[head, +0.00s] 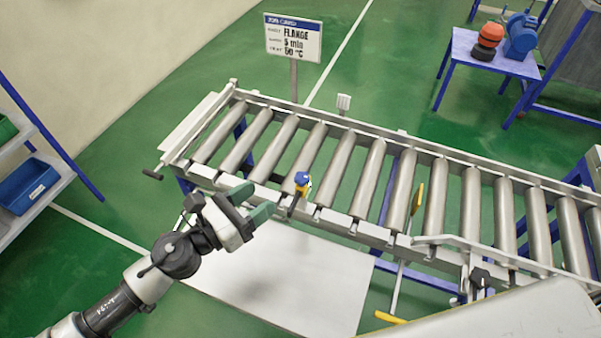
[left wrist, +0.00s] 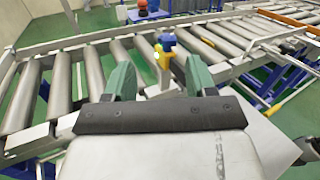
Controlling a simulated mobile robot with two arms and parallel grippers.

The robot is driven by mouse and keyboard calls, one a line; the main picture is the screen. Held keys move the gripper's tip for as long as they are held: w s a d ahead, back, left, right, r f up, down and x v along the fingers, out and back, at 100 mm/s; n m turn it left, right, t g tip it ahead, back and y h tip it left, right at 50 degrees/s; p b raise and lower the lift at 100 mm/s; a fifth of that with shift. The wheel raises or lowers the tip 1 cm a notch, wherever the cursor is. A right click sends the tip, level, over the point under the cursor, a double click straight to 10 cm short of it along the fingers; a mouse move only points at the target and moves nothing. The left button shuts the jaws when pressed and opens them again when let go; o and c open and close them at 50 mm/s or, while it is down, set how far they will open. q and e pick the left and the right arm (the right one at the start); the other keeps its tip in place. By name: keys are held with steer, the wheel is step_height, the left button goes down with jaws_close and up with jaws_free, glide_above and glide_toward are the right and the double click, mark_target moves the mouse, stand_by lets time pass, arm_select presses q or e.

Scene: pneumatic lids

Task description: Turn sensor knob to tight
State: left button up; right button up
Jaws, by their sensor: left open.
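A small sensor with a yellow body and a blue top (head: 303,182) stands on a bracket at the near rail of the roller conveyor. The blue top also shows in the left wrist view (left wrist: 168,41), above the yellow part and between the lines of my two fingers. My left gripper (head: 262,202) is open and empty, with green fingers, just left of the sensor and apart from it. In the left wrist view the open fingers (left wrist: 160,76) point toward the sensor. Any tight or loose marking is too small to read. My right gripper is not in view.
The roller conveyor (head: 345,160) runs across the view. A job card sign (head: 293,38) stands behind it. A white panel (head: 300,285) lies below the near rail. A yellow-handled lever (head: 418,198) rises at the right. A blue-legged table (head: 478,62) stands at the back right.

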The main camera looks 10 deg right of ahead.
mark_target(296, 180)
arm_select(q)
steer(key=shift+m+g, duration=0.7)
steer(key=shift+m, duration=0.2)
steer(key=p+x, duration=0.3)
steer(key=x, duration=0.6)
steer(key=shift+s+d, duration=0.1)
steer(key=shift+d, duration=0.2)
steer(key=shift+w+d+f, duration=0.15)
steer(key=shift+w+d, duration=0.15)
steer(key=shift+d, duration=0.3)
steer(key=shift+c, duration=0.5)
